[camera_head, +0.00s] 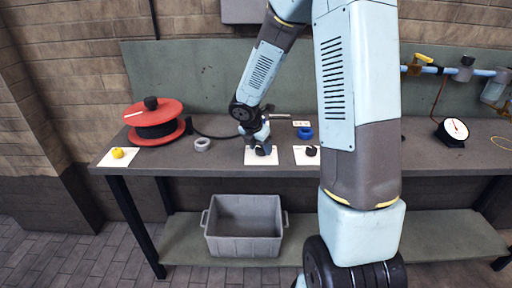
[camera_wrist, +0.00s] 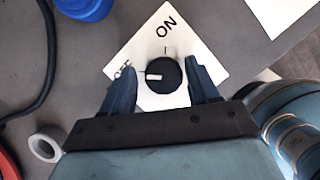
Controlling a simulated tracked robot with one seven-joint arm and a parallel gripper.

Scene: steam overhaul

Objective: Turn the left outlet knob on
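The left outlet knob (camera_wrist: 163,75) is a round black knob with a white pointer, on a white card (camera_wrist: 148,46) marked ON and, in small partly hidden letters, apparently OFF. In the wrist view its pointer aims left, toward the small label, and ON is at the top. My gripper (camera_wrist: 161,88) is open, with one finger on each side of the knob; I cannot tell whether they touch it. In the head view my gripper (camera_head: 262,148) is low over the left card (camera_head: 250,160) and hides the knob.
A second card with a black knob (camera_head: 311,151) lies just right. A blue ring (camera_head: 304,134) is behind; a grey tape roll (camera_head: 202,144) and red reel (camera_head: 170,112) are left. A yellow knob (camera_head: 117,153) is at far left. A grey crate (camera_head: 245,246) stands below the bench.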

